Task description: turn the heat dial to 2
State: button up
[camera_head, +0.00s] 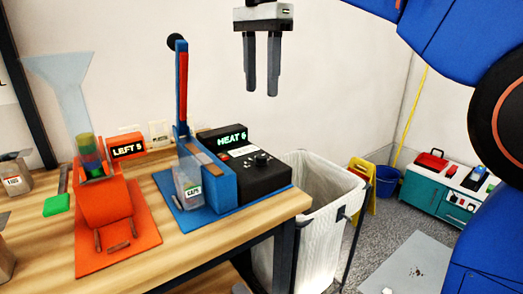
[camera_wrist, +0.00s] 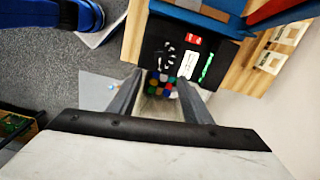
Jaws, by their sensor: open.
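The black heat unit (camera_head: 258,182) sits on a blue base at the table's right end, and its display (camera_head: 231,139) reads HEAT 6. The heat dial (camera_head: 262,158) is a small dark knob on its sloped top; its pointer is too small to read. In the wrist view the dial (camera_wrist: 168,54) shows inside a ring of white marks, beyond my fingertips. My gripper (camera_head: 261,93) is open and empty, pointing down, well above the unit and apart from the dial. Its two fingers also show in the wrist view (camera_wrist: 160,92).
A blue upright post (camera_head: 181,85) with a red strip and a clear CAPS container (camera_head: 187,188) stand left of the unit. An orange LEFT 5 station (camera_head: 105,205) is farther left. A white-lined bin (camera_head: 312,215) stands off the table's right edge. Space above the dial is clear.

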aim_at(262, 156)
notch_tip(262, 156, down, 17)
jog(key=shift+f, duration=0.1)
dwell(0.5)
jog(key=c, duration=1.1)
jog(key=shift+o, duration=0.2)
